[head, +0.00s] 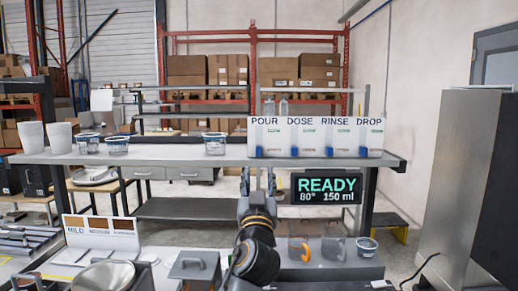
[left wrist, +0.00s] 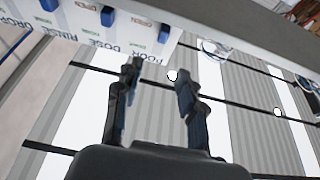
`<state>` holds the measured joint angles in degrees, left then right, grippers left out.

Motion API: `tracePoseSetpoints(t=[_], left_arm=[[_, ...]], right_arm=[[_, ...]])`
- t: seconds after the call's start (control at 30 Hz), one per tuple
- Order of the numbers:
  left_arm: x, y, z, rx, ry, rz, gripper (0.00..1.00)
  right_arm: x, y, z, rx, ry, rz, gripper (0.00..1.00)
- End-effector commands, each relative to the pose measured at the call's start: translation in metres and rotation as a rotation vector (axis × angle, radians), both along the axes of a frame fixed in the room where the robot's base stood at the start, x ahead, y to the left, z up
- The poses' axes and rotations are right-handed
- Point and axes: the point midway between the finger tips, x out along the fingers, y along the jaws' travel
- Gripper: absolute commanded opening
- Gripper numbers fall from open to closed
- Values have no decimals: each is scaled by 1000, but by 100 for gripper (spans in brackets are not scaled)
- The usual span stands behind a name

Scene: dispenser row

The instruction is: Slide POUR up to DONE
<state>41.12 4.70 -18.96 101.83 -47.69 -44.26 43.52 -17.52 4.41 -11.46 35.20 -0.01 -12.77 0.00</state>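A white panel with POUR, DOSE, RINSE and DROP columns (head: 315,140) stands at the right end of the raised shelf. The blue POUR slider (head: 259,151) sits low in its column, and it also shows in the left wrist view (left wrist: 165,32). Small green and red marks are on the columns; DONE is too small to read. My left gripper (head: 258,178) is open and empty, in front of and below the POUR column. In the left wrist view its two fingers (left wrist: 158,72) are spread apart, clear of the slider. My right gripper is not in view.
A dark display (head: 327,187) reads READY, 80°, 150 ml, just right of my left gripper. The shelf edge (head: 180,160) runs below the panel. Clear cups (head: 334,247) stand lower right, and a grey lidded box (head: 194,268) stands lower left of my arm.

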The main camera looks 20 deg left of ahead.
Motion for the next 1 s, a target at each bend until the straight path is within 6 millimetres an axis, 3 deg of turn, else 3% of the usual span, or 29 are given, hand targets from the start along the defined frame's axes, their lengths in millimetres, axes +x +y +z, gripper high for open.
tracePoseSetpoints(t=[0.07, 0.17, 0.5, 0.7, 1.0], left_arm=[[15, 5, 11, 3, 2, 5, 40], [33, 10, 18, 3, 3, 4, 40], [80, 24, 37, 1, 2, 3, 40], [92, 27, 40, 0, 2, 1, 40], [94, 28, 40, 0, 2, 1, 40]], right_arm=[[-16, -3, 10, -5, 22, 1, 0], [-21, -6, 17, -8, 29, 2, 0], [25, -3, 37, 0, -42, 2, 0], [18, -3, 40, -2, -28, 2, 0], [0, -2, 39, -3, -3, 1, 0]])
